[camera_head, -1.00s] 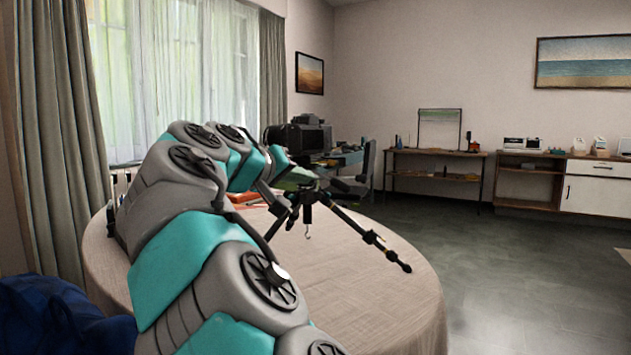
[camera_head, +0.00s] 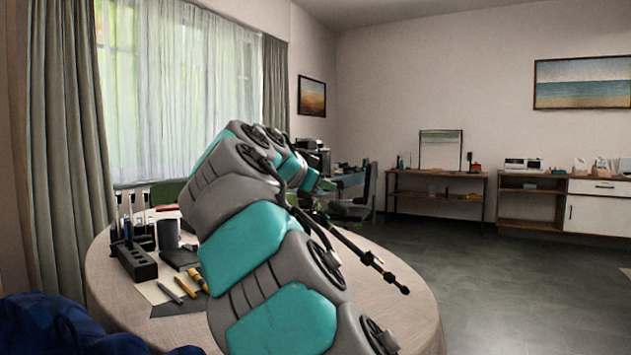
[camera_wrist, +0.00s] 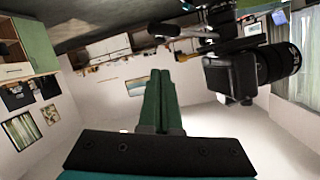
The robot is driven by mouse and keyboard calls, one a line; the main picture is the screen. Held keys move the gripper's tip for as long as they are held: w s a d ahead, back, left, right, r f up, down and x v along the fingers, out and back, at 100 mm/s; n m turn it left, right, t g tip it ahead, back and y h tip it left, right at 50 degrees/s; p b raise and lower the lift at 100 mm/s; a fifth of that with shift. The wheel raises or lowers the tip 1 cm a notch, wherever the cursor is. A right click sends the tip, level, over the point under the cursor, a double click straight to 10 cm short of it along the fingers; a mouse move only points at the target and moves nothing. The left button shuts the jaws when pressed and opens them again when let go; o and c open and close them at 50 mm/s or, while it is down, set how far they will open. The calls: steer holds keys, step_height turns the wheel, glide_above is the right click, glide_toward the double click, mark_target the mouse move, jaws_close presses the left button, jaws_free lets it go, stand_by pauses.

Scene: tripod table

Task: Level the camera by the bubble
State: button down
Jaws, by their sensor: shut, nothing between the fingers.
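The black camera (camera_wrist: 235,70) with its lens at the right shows in the wrist view, which looks upside down, at the upper right. It sits on the tripod head (camera_wrist: 180,30). My gripper (camera_wrist: 160,75) has green fingers pressed together and empty, pointing past the camera's left side, apart from its body. In the head view only the camera's dark upper part (camera_head: 315,152) shows behind my arm, with one black tripod leg (camera_head: 365,255) reaching right over the table. I cannot see the bubble.
The round table (camera_head: 400,315) has a beige cloth. A blue cloth item (camera_head: 50,325) is at the lower left. The floor to the right is clear.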

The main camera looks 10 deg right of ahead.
mark_target(340, 206)
steer(key=w+d+f, duration=0.2)
steer(key=w+f, duration=0.2)
steer(key=w, duration=0.1)
steer(key=shift+d+f+p, duration=0.3)
steer(key=shift+d, duration=0.05)
steer(key=shift+w+f+b, duration=0.3)
steer(key=shift+f+b, duration=0.3)
steer(key=shift+b, duration=0.45)
steer(key=shift+r, duration=0.1)
steer(key=shift+s+r, duration=0.1)
